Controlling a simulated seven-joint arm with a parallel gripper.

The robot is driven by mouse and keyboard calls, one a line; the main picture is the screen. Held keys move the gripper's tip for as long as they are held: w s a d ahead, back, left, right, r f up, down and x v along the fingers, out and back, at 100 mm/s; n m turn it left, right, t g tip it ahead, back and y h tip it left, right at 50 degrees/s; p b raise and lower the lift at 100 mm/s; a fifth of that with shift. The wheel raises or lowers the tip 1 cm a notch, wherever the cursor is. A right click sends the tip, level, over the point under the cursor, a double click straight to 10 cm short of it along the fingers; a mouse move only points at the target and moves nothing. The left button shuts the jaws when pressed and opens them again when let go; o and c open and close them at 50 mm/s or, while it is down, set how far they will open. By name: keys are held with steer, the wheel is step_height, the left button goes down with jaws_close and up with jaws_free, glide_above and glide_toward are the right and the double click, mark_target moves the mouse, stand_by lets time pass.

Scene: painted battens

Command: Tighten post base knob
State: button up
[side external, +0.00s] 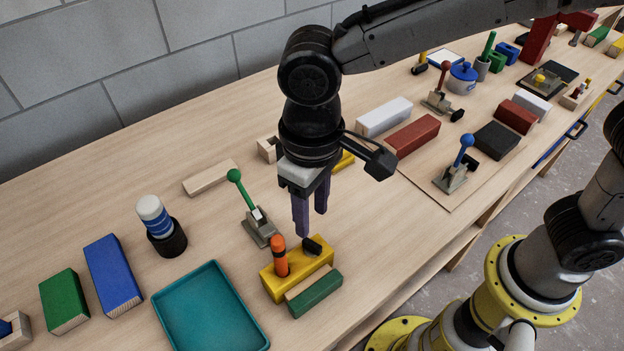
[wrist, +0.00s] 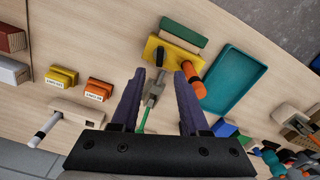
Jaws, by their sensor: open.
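A yellow post base (side external: 297,270) stands on the table in front of my gripper, with an upright orange post (side external: 280,257) in it. A black knob (side external: 312,245) sits at the base's far right end in the side view. In the wrist view the yellow base (wrist: 172,51) lies just beyond my fingertips, with the black knob (wrist: 160,56) between the finger lines and the orange post (wrist: 193,80) by the right finger. My gripper (side external: 312,222) is open and empty, pointing down above and behind the knob. It also shows in the wrist view (wrist: 162,69).
A toggle clamp with a green handle (side external: 250,208) stands close behind the base. A green block (side external: 315,293) lies against the base's front. A teal tray (side external: 210,310) is to the left. Blocks and a blue-handled clamp (side external: 458,165) are to the right; bare table lies between.

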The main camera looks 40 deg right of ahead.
step_height(320, 180, up, 6)
steer(key=shift+r, duration=0.2)
steer(key=d+r+m+t+y, duration=0.15)
steer(key=d+r, duration=0.25)
steer(key=d, duration=0.5)
steer(key=d+r+m+t+h, duration=0.1)
steer(key=d+r+m, duration=0.2)
steer(key=d, duration=0.6)
steer(key=s+d+f+t, duration=0.3)
steer(key=s+d+f, duration=0.4)
steer(key=s+d, duration=0.4)
steer(key=shift+f+n, duration=0.15)
steer(key=shift+n, duration=0.2)
